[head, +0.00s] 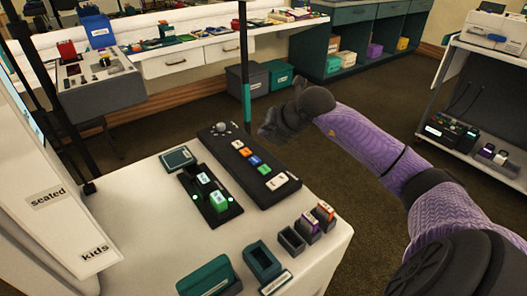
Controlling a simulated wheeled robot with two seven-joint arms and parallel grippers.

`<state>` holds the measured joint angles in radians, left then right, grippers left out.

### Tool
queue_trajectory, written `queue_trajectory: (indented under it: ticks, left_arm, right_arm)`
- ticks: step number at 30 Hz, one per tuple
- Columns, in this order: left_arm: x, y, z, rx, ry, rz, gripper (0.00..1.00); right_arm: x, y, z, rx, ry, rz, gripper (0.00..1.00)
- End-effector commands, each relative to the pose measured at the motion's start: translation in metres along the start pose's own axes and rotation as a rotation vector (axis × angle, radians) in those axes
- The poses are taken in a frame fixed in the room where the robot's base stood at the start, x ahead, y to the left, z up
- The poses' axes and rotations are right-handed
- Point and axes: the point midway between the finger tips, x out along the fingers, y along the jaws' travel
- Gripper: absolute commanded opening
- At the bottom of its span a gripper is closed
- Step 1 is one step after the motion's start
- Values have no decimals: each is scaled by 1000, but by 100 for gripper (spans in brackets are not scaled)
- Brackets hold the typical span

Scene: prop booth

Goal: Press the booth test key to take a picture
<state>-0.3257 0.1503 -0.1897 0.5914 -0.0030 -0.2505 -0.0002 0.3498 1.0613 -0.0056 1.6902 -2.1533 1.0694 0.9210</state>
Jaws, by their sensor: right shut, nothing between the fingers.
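A long black key panel (248,165) lies on the white table, with a knob at its far end, a row of small coloured keys and a larger white key (277,181) at its near end. Left of it is a black unit (188,183) with green labelled parts (218,199) and small green lights. The labels are too small to read, so I cannot tell which one is the test key. My right gripper (268,131) is shut and empty, beyond the panel's right side and apart from it. My left gripper is not in view.
The white table (150,245) also holds a flat teal box (178,159), an open dark tray (262,262), small dark holders (308,228) and a teal case (208,278). A dark post (243,70) stands behind. A white panel marked "seated" and "kids" (60,215) borders the left.

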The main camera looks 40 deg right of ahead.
Motion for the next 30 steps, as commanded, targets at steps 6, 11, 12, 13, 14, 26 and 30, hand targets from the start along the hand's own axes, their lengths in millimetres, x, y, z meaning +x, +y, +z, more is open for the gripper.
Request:
queue_trajectory:
  ticks: [6,11,12,13,14,26,30]
  left_arm:
    - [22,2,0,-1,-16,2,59]
    - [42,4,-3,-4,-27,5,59]
    - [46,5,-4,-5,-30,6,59]
    - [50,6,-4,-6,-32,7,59]
    - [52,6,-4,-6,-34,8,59]
    - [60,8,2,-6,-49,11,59]
    - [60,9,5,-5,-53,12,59]
  right_arm:
    - [20,-15,-15,0,5,-3,0]
    - [38,-27,-28,0,5,-4,0]
    - [42,-30,-31,0,5,-4,0]
    - [45,-33,-33,-1,6,-4,0]
    - [48,-34,-35,0,5,-4,0]
    - [59,-43,-43,0,1,1,0]
    - [59,-43,-43,0,1,0,0]
